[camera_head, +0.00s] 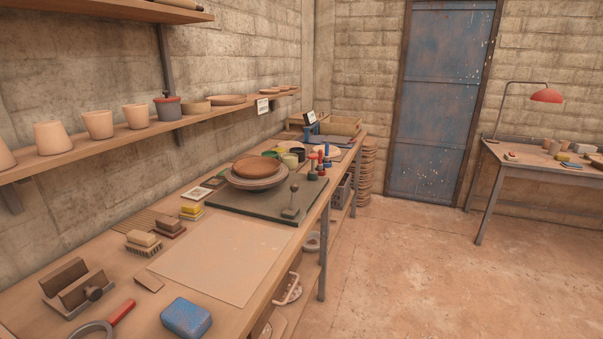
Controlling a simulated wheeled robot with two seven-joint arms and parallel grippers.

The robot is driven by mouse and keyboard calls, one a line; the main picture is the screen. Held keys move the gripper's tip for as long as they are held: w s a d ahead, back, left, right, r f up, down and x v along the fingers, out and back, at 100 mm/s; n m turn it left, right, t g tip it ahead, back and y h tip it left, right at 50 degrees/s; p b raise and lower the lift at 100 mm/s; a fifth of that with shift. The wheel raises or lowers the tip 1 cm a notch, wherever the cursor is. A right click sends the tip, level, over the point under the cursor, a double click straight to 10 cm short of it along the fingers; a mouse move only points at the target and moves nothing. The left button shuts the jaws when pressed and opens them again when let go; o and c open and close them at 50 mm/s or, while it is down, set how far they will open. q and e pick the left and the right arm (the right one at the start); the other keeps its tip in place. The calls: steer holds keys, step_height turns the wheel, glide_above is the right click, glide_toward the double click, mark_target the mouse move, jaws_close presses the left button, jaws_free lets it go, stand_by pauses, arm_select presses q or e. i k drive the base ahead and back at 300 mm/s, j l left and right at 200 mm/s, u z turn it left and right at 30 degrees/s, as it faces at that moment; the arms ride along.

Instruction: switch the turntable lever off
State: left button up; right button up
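The turntable (257,180) stands on a dark green base board (234,204) on the long workbench, with a round brown disc (257,166) on its top. A lever (292,201) with a dark ball knob rises from a small grey plate at the board's front right corner. The lever looks close to upright; I cannot tell its on or off setting from here. Neither of my grippers shows in the head view.
A pale sheet (220,257) covers the bench's near middle. Around it lie a blue sponge (186,318), a red-handled tool (106,324), brushes and a wooden block. Bottles stand behind the lever. A shelf of pots (98,124) runs along the left wall. Open floor (420,265) lies right.

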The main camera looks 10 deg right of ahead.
mark_target(293, 187)
steer(key=i+l+u, duration=0.1)
steer(key=i+l, duration=0.55)
steer(key=l, duration=0.25)
steer(key=i+l+z, duration=0.1)
steer(key=l, duration=0.25)
steer(key=i+l, duration=0.1)
steer(key=l, duration=0.2)
